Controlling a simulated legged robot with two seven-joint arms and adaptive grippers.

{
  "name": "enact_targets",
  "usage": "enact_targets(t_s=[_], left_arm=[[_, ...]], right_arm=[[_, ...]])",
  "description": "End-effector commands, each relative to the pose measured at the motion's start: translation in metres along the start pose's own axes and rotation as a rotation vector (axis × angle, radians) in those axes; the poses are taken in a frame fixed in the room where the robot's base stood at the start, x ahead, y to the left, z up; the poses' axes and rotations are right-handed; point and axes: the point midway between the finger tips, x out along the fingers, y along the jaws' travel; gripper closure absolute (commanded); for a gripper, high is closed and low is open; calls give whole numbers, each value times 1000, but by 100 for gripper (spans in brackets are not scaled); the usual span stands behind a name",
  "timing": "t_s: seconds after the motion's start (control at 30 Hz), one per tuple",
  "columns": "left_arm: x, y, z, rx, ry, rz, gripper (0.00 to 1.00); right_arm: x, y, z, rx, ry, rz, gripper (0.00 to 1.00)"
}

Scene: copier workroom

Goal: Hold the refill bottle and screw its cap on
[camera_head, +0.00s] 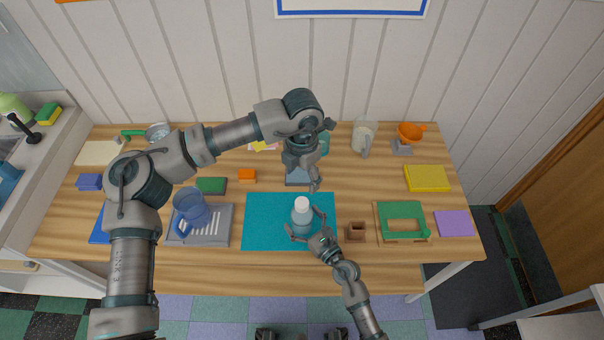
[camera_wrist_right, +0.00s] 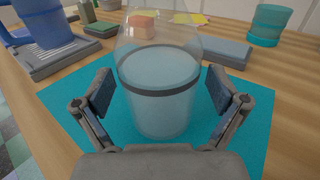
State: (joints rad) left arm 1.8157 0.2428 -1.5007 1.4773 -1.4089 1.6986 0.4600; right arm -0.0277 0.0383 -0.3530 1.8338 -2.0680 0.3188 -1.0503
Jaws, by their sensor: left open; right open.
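The refill bottle (camera_head: 302,220) stands upright on the teal mat (camera_head: 262,225). It is clear with pale blue contents and a dark band, plain in the right wrist view (camera_wrist_right: 160,105). Its top is white in the head view; I cannot tell whether this is the neck or the cap. I cannot make out a separate cap. My right gripper (camera_head: 303,224) is open, with one finger on each side of the bottle; gaps show in the right wrist view. My left gripper (camera_head: 314,184) is open, pointing down beyond the bottle, near a grey-blue pad (camera_head: 296,177).
A blue pitcher (camera_head: 190,209) stands on a slotted grey tray (camera_head: 220,233) at left. A small brown holder (camera_head: 355,231) and green board (camera_head: 404,215) are at right. Behind are a teal cup (camera_head: 323,145), clear jug (camera_head: 362,136) and orange funnel (camera_head: 410,131).

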Motion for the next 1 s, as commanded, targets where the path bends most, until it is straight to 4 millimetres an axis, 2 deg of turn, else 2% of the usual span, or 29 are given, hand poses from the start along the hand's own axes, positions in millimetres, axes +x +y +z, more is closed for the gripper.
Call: enact_targets(t_s=[0.23, 0.7, 0.83, 1.0], left_arm=[[0, 0, 0, 0, 0, 0, 27], [0, 0, 0, 0, 0, 0, 27], [0, 0, 0, 0, 0, 0, 27], [0, 0, 0, 0, 0, 0, 27]], right_arm=[[-10, 0, -1, 1, 2, -1, 4], [-100, 0, -2, -3, 4, 2, 4], [-114, 0, -2, -1, 3, 2, 4], [-119, -1, -2, 1, 1, 0, 4]])
